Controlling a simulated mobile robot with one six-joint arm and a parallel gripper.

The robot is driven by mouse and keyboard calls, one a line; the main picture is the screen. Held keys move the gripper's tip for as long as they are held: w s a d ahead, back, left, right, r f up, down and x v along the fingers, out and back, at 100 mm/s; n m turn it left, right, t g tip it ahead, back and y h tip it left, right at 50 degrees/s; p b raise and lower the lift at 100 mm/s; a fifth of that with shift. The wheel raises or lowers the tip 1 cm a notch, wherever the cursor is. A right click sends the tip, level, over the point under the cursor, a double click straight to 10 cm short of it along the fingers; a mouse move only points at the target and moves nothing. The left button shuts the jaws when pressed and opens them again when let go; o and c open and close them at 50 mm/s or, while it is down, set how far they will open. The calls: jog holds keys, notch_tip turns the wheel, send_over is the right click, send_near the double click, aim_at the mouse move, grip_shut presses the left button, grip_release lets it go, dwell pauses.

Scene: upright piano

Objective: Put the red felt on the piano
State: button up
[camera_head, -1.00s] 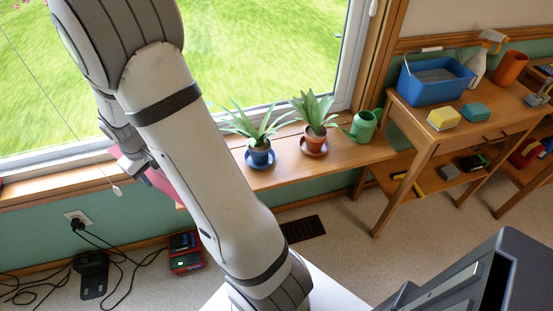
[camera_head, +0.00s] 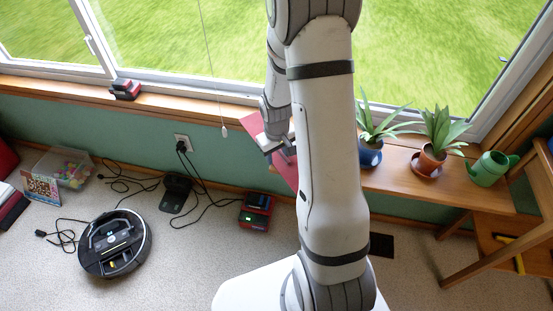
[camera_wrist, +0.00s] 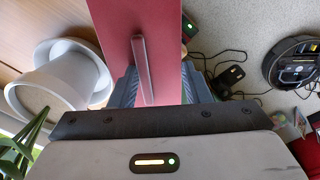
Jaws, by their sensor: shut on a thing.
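The red felt (camera_head: 285,171) is a flat pinkish-red sheet, partly hidden behind my arm in the head view. My gripper (camera_head: 275,145) is shut on it and holds it up in front of the windowsill. In the wrist view the felt (camera_wrist: 182,45) stands between the fingers of my gripper (camera_wrist: 160,86), with a narrow raised strip along it. I cannot see the piano in these views.
Potted plants (camera_head: 370,150) and a green watering can (camera_head: 491,168) stand on the wooden shelf (camera_head: 415,195) at right. A robot vacuum (camera_head: 115,243), cables, a red-and-black charger (camera_head: 256,211) and a clear bin (camera_head: 60,172) are on the floor at left.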

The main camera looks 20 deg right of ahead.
jog(key=shift+f, duration=1.2)
jog(key=shift+f+b, duration=0.2)
jog(key=shift+b, duration=0.15)
jog(key=o, duration=1)
jog(key=shift+r, duration=0.1)
